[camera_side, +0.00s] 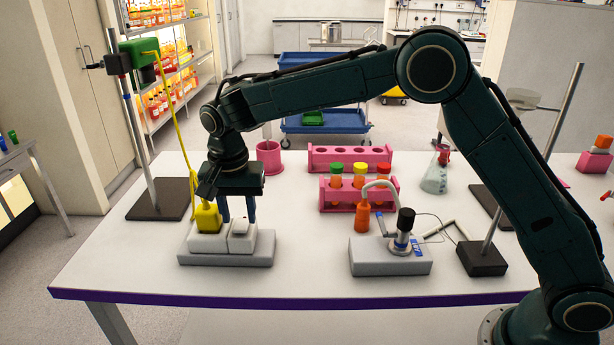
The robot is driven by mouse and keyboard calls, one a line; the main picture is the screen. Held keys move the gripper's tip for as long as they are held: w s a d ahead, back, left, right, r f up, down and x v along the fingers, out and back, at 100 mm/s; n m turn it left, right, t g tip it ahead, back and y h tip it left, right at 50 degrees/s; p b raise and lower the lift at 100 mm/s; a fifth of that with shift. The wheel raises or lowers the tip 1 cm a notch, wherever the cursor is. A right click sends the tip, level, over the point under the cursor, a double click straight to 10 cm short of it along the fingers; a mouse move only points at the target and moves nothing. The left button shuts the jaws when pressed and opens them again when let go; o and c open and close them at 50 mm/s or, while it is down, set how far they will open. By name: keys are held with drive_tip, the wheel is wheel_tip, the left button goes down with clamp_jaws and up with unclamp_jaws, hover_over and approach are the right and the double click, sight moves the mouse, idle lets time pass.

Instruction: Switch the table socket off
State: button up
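The table socket (225,259) is a light grey base with two raised white blocks near the front left of the table. A yellow plug (207,218) sits on its left block, with a yellow cord rising from it. The right block (241,243) has a small raised top, which looks like the switch; its position cannot be read. My gripper (238,217) points down over the right block, just right of the plug. Its two blue fingers are apart with nothing seen between them. Whether the fingertips touch the block cannot be told.
The yellow cord (180,120) runs up to a green device (140,50) on a stand, left of my gripper. A pink cup (269,157), pink tube racks (350,157) and a grey device (390,259) stand to the right. The table front between socket and device is clear.

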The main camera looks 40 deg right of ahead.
sight(239, 229)
wheel_tip(239, 229, up, 12)
drive_tip(key=shift+s+a, duration=0.45)
idle(0.4)
drive_tip(key=shift+r, duration=0.1)
idle(0.4)
